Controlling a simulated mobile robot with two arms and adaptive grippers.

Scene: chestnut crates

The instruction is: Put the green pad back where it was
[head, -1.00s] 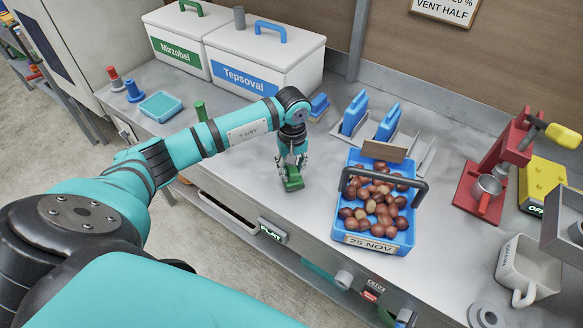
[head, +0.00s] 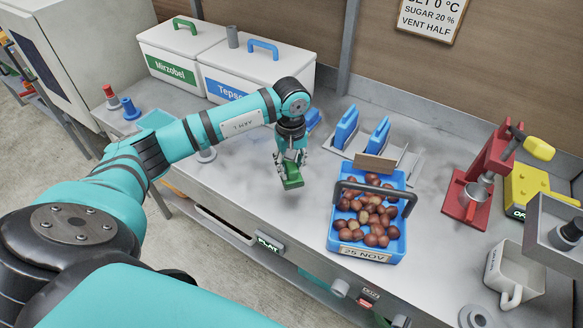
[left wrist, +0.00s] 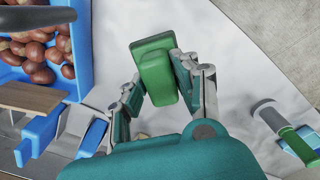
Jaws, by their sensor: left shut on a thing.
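The green pad (head: 292,178) is a small green block with a raised handle-like ridge. My left gripper (head: 290,162) is shut on it over the middle of the steel bench, left of the chestnut crate. I cannot tell how far above the bench it is. In the left wrist view the pad (left wrist: 154,68) sits between the two fingers of the gripper (left wrist: 160,82). A metal stand (head: 400,161) behind the crate holds a blue pad (head: 346,127) and another blue pad (head: 379,136). My right gripper is not in view.
A blue crate (head: 332,240) of chestnuts with a dark handle stands right of the pad. White boxes (head: 292,78) stand at the back. A red press (head: 468,185) and a white mug (head: 512,278) are at right.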

